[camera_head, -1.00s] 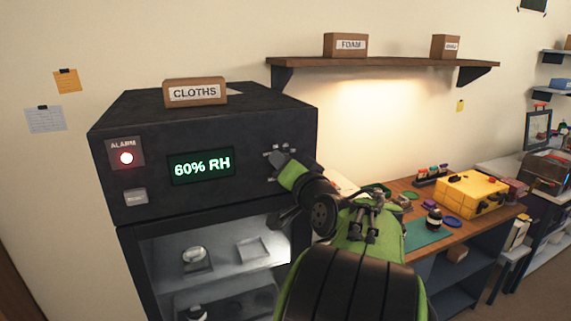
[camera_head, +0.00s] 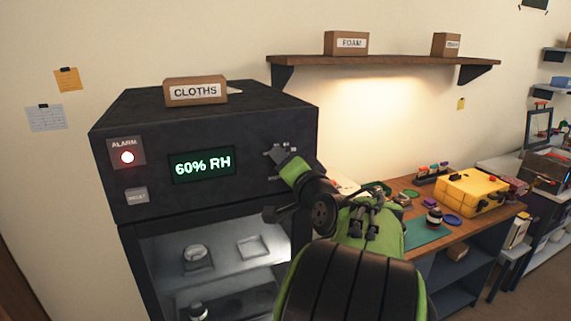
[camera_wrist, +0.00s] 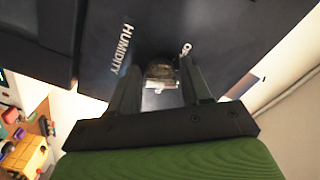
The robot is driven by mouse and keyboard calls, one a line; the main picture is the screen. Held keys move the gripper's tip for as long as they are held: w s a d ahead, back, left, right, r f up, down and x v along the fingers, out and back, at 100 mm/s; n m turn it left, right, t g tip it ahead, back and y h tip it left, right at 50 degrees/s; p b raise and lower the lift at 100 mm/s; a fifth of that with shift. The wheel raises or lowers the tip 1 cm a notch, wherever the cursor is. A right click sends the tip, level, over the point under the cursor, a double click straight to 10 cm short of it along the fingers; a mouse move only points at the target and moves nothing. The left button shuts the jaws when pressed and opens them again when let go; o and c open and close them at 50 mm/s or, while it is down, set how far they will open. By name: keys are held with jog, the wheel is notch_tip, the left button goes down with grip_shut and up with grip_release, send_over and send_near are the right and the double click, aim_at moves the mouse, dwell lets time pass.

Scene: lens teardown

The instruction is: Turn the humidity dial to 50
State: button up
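The humidity dial (camera_wrist: 160,72) is a small knob on the dark cabinet's front panel, seen in the wrist view beside the printed word HUMIDITY. In the head view my gripper hides it. My gripper (camera_head: 273,155) is at the panel, right of the display. In the wrist view my gripper (camera_wrist: 159,76) has its two fingers apart, one on each side of the dial, with a narrow gap seeming to show beside the knob. The green display (camera_head: 202,165) reads 60% RH. The dial's pointer setting cannot be read.
A CLOTHS box (camera_head: 195,91) sits on the cabinet. A wooden shelf (camera_head: 400,63) and a workbench with a yellow case (camera_head: 470,195) are at right.

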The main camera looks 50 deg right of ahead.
jog(key=shift+o, duration=0.8)
jog(key=b+v, duration=0.3)
jog(key=v, duration=1.2)
jog(key=shift+s+a, duration=0.15)
jog(key=shift+s, duration=0.2)
jog(key=shift+f, duration=0.1)
jog(key=w+a+f+n+g+y+p, duration=0.1)
jog(key=w+a+f+n+g+y, duration=0.1)
jog(key=w+a+f+n+y, duration=0.45)
jog(key=w+a+f+n+g+y+p, duration=0.1)
jog(key=w+a+f+n+g+y, duration=0.25)
jog(key=a, duration=0.55)
jog(key=s+a+f+n+g+b, duration=0.2)
jog(key=s+a+f+n+g, duration=0.2)
jog(key=s+a+f, duration=0.5)
jog(key=a+f+n, duration=0.1)
jog(key=a+n, duration=0.1)
jog(key=shift+s+f+n+h, duration=0.15)
jog(key=shift+f+n+h, duration=0.15)
jog(key=shift+f+h, duration=0.1)
